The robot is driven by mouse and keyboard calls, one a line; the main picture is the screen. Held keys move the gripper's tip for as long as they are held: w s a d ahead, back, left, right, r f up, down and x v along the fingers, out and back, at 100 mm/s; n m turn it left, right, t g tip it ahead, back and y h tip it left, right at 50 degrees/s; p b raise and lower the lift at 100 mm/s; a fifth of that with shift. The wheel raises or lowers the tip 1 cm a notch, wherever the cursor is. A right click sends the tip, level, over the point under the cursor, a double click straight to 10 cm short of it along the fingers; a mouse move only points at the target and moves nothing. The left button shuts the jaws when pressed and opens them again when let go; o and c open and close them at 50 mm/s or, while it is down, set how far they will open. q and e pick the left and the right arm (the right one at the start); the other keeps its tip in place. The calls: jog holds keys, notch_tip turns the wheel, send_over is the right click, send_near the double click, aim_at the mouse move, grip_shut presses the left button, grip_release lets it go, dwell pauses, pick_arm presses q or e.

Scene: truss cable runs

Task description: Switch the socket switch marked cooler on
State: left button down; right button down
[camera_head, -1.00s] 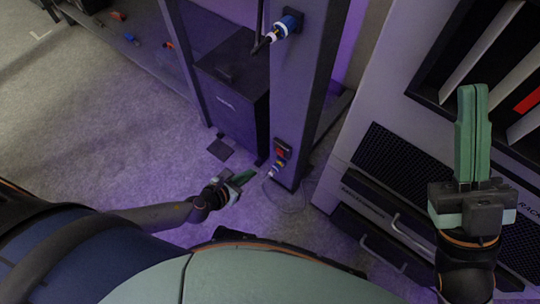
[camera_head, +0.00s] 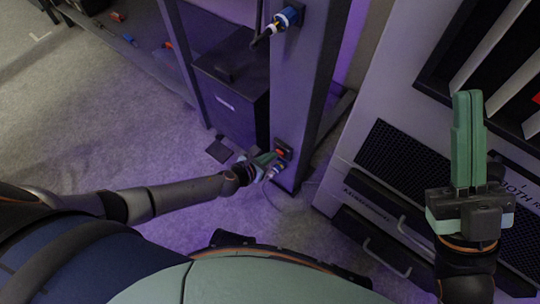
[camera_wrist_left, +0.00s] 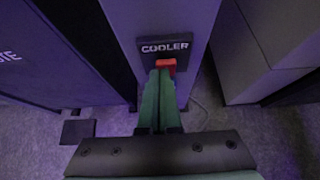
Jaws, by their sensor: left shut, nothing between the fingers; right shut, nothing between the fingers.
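The socket switch marked COOLER is a red rocker (camera_wrist_left: 166,64) on a dark plate (camera_wrist_left: 165,47) low on the grey post; it also shows in the head view (camera_head: 281,152). My left gripper (camera_wrist_left: 160,74) is shut and empty. Its green fingertips are at the red rocker's lower edge and partly cover it; I cannot tell whether they touch. In the head view the left gripper (camera_head: 272,156) reaches the post from the left. My right gripper (camera_head: 468,95) is shut and empty, pointing up in front of the rack. The rocker's on or off position cannot be told.
The post (camera_head: 300,90) carries a blue connector (camera_head: 289,17) higher up and a plug with a cable (camera_head: 275,171) just below the switch. A dark bin (camera_head: 232,100) stands left of the post. A grey rack with drawers (camera_head: 385,215) stands right. Carpet at left is open.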

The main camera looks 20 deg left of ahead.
pick_arm(q)
jog(key=shift+w+d+r+p, duration=0.3)
jog(key=shift+w+r+p, duration=0.4)
jog(key=shift+w+p, duration=0.1)
jog(key=shift+s+f, duration=0.1)
jog(key=shift+f, duration=0.2)
jog(key=shift+r, duration=0.15)
jog(key=shift+r+p, duration=0.6)
jog(key=shift+r, duration=0.1)
jog(key=shift+a, duration=0.1)
